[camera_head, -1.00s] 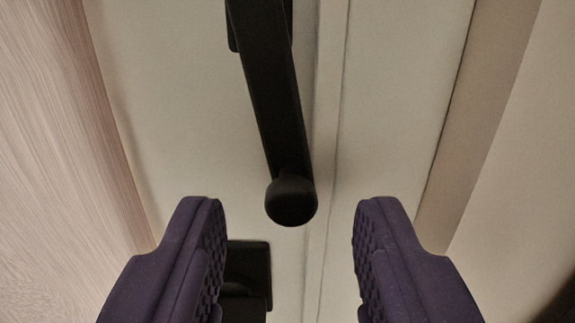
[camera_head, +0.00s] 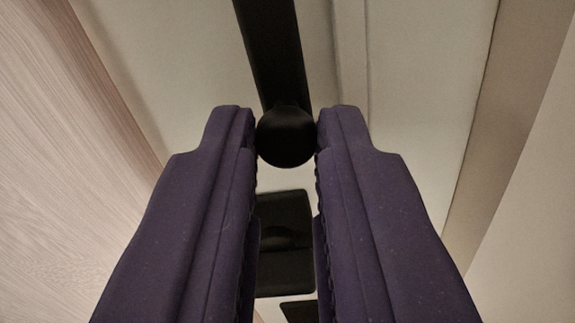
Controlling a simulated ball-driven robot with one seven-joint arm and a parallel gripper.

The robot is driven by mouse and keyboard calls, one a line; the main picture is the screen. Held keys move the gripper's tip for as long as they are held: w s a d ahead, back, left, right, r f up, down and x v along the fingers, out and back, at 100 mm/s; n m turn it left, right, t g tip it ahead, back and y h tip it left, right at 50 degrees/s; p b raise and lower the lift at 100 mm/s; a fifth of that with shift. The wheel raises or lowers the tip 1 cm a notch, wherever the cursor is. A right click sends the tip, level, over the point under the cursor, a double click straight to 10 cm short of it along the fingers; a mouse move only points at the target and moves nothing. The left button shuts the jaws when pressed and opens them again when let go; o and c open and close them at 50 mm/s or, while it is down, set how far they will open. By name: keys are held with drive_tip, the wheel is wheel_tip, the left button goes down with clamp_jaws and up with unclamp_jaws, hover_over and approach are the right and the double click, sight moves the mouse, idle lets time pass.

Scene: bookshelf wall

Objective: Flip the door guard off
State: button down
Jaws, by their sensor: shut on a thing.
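The door guard is a black bar (camera_head: 272,50) that comes down from the top edge of the head view and ends in a round black knob (camera_head: 286,138). My gripper (camera_head: 286,135) has two purple fingers, one on each side of the knob. The fingertips are closed on the knob, touching its left and right sides. The upper mount of the bar is out of view.
A black plate (camera_head: 284,235) is fixed to the pale surface below the knob, partly hidden by my fingers. Pale panels with a vertical seam (camera_head: 350,70) lie behind the bar. A light wood surface (camera_head: 60,160) stands at the left.

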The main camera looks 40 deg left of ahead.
drive_tip(key=c, duration=1.1)
unclamp_jaws()
drive_tip(key=shift+o, duration=0.2)
drive_tip(key=shift+s, duration=0.1)
drive_tip(key=v, duration=0.7)
drive_tip(key=shift+s+d, duration=0.2)
